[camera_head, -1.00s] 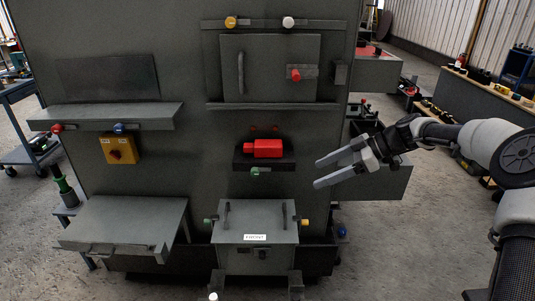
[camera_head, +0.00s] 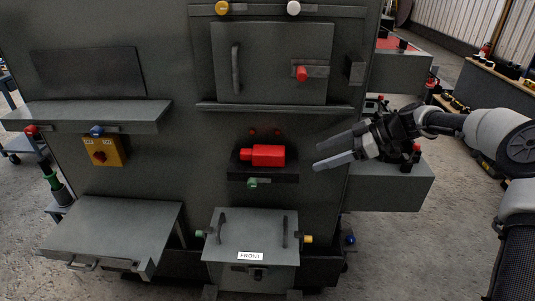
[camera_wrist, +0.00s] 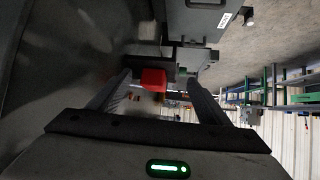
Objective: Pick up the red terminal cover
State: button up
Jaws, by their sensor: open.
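The red terminal cover (camera_head: 263,155) is a red block on a small dark shelf (camera_head: 262,173) on the front of the grey enclosure. My gripper (camera_head: 318,156) is to the right of the cover and apart from it, with its two fingers pointing left towards it. The fingers are open with nothing between them in the head view. In the wrist view the cover (camera_wrist: 153,79) shows beyond and between the tips of my gripper (camera_wrist: 160,80). The wrist view is turned sideways.
Above is a door (camera_head: 271,64) with a handle and a red knob. Below is a grey box (camera_head: 252,226) labelled FRONT with two handles. A yellow switch box (camera_head: 103,151) sits at left under a shelf (camera_head: 90,113). A grey drawer-like box (camera_head: 390,187) juts out behind my gripper.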

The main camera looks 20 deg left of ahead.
aim_at(263, 150)
jog(key=a, duration=1.6)
jog(key=shift+s+a, duration=0.2)
jog(key=shift+s, duration=0.15)
jog(key=shift+a+f, duration=0.35)
jog(key=shift+f, duration=0.05)
jog(key=c, duration=1.3)
